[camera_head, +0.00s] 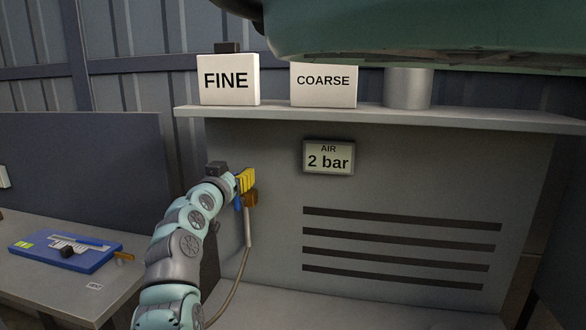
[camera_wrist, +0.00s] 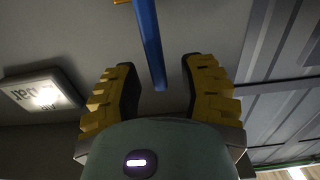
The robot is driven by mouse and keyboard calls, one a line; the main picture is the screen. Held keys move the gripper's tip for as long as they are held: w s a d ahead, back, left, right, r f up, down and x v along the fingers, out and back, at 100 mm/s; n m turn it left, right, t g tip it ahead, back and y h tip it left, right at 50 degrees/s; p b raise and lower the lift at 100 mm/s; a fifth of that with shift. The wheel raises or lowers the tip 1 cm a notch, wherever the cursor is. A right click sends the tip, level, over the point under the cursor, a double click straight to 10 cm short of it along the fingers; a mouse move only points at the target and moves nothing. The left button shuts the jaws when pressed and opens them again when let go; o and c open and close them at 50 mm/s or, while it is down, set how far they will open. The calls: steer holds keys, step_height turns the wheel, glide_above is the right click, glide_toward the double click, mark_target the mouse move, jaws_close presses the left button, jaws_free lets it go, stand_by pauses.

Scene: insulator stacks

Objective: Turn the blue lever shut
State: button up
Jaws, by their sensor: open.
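The blue lever (camera_head: 238,203) is a thin bar at the brass valve (camera_head: 250,199) on the grey cabinet front, partly hidden by my gripper (camera_head: 246,180) in the head view. In the wrist view the blue lever (camera_wrist: 148,45) reaches into the gap between the two yellow-padded fingers of my gripper (camera_wrist: 160,72). The brass piece shows only as a sliver at the top there.
A display (camera_head: 328,157) reads AIR 2 bar. A hose (camera_head: 248,232) hangs below the valve. FINE (camera_head: 229,80) and COARSE (camera_head: 323,86) signs stand on the shelf (camera_head: 400,115) above. A side table (camera_head: 50,283) with a blue tray (camera_head: 66,262) is at left.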

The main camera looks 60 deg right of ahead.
steer(key=shift+o, duration=0.4)
jaws_close()
